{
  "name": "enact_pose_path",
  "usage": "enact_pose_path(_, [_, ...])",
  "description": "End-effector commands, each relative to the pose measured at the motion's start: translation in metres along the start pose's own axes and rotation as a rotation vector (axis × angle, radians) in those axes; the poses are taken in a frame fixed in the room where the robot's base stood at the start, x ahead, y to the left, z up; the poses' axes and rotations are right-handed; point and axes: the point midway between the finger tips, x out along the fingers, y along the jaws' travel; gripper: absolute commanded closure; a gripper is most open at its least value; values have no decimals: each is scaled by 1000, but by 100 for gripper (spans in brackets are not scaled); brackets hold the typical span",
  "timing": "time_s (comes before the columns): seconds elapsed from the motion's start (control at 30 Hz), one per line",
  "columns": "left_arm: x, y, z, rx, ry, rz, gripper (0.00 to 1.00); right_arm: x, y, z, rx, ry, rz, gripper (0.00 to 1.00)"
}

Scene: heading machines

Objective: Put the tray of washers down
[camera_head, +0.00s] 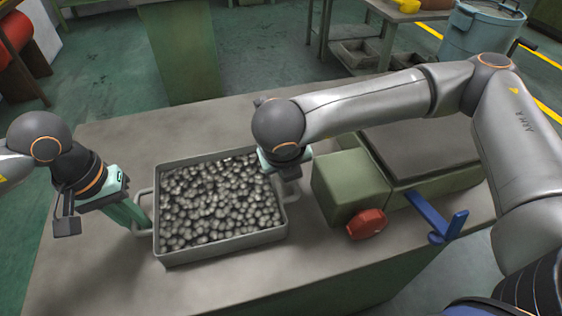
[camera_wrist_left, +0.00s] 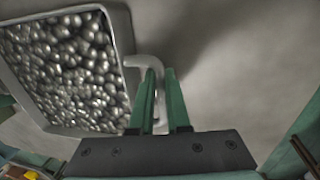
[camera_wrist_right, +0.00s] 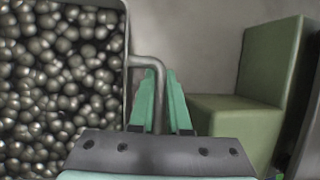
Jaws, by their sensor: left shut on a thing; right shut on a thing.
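The tray (camera_head: 222,246) is a grey metal pan filled with round, shiny metal pieces (camera_head: 220,200). It is over the left part of the bench top; I cannot tell whether it touches the surface. My left gripper (camera_head: 138,216) is shut on the tray's left handle, and in the left wrist view its green fingers (camera_wrist_left: 160,98) straddle that handle (camera_wrist_left: 150,64). My right gripper (camera_head: 288,172) is at the tray's right handle, partly hidden by its wrist. In the right wrist view its fingers (camera_wrist_right: 160,100) are shut on the bent handle (camera_wrist_right: 150,62).
The grey bench top (camera_head: 110,262) is clear left of and in front of the tray. A green block (camera_head: 345,185) with a red knob (camera_head: 366,224) and a blue lever (camera_head: 436,218) stand close on the right. A blue drum (camera_head: 482,38) stands behind on the floor.

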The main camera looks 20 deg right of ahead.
Motion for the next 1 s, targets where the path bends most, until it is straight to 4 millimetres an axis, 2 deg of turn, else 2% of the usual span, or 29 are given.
enact_pose_path(0.03, [3, -4, 0, -6, -1, -8, 84, 4, -2, -1, 4, 2, -10, 84])
enact_pose_path(0.3, [1, -2, 0, -3, -1, -4, 55, 2, -1, 0, 2, 1, -5, 55])
enact_pose_path(0.67, [-3, 0, 0, -1, 0, -1, 55, -2, -1, 1, 0, 0, -1, 55])
enact_pose_path(0.87, [-19, 3, 0, 0, 0, -1, 55, -17, -4, 7, 0, 0, -1, 55])
enact_pose_path(1.0, [-37, 7, 0, 0, 0, 0, 55, -34, -8, 14, 0, 0, -1, 55])
